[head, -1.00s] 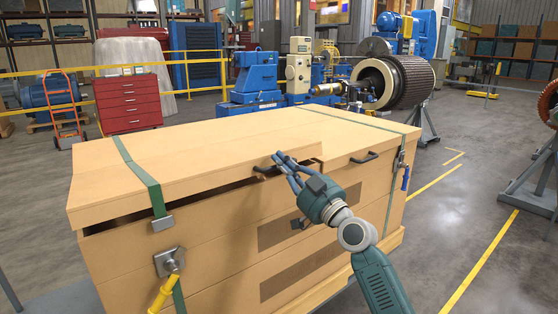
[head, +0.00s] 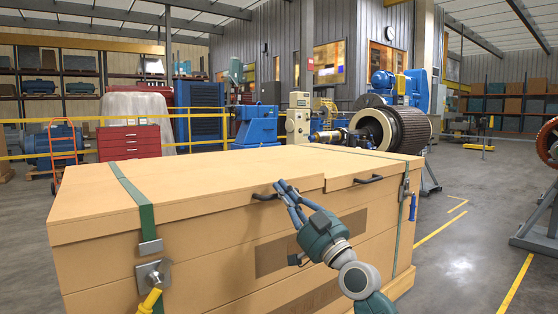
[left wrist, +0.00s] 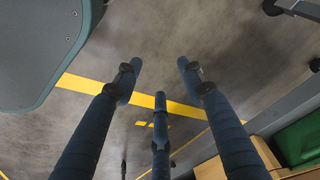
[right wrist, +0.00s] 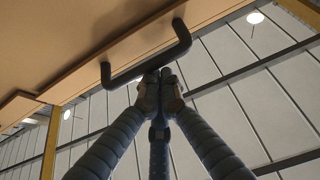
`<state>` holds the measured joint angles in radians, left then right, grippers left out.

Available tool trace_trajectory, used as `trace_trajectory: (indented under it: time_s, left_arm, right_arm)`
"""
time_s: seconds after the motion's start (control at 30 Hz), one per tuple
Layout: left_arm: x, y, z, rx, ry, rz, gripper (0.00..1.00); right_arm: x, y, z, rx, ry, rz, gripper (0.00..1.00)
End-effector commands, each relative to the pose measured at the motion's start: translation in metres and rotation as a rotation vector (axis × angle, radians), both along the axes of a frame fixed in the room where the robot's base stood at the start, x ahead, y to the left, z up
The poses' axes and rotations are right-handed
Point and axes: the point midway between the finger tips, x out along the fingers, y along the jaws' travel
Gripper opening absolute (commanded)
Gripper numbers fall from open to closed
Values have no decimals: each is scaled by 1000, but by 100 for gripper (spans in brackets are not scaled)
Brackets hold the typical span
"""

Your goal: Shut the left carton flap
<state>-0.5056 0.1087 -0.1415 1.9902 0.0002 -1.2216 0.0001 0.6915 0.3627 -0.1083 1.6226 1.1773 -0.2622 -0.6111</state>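The carton (head: 215,240) is a large tan crate with a two-part lid. Its left flap (head: 190,180) lies nearly level, with no dark gap visible under its front edge. The flap's dark handle (head: 264,196) is on the front edge and also shows in the right wrist view (right wrist: 128,75). My right gripper (head: 281,186) is at the right end of this handle. In the right wrist view its fingertips (right wrist: 160,76) are together at the bar; I cannot tell whether they grip it. My left gripper (left wrist: 158,65) is open and empty above the floor.
The right flap (head: 376,166) lies flat with its own handle (head: 368,179). A green strap (head: 135,192) crosses the lid, with a latch and yellow lever (head: 150,300) below. A rotor on a stand (head: 405,130) stands behind.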

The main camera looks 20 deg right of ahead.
Motion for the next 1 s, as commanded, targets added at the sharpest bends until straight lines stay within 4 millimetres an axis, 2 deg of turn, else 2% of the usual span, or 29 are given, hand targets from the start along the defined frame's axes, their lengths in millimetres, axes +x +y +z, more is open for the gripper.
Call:
trace_trajectory:
  time_s: [0.03,0.3,0.5,1.0]
  left_arm:
    - [2,0,5,-1,-10,1,40]
    - [-3,3,67,-2,-45,7,40]
    - [-11,4,95,-1,-56,8,40]
    - [-13,5,102,-1,-57,8,40]
  right_arm:
    - [0,0,-10,-1,-4,0,0]
    - [-1,-1,-30,1,-9,-1,0]
    - [-1,0,-40,1,-4,1,0]
    - [2,2,-43,-3,9,4,0]
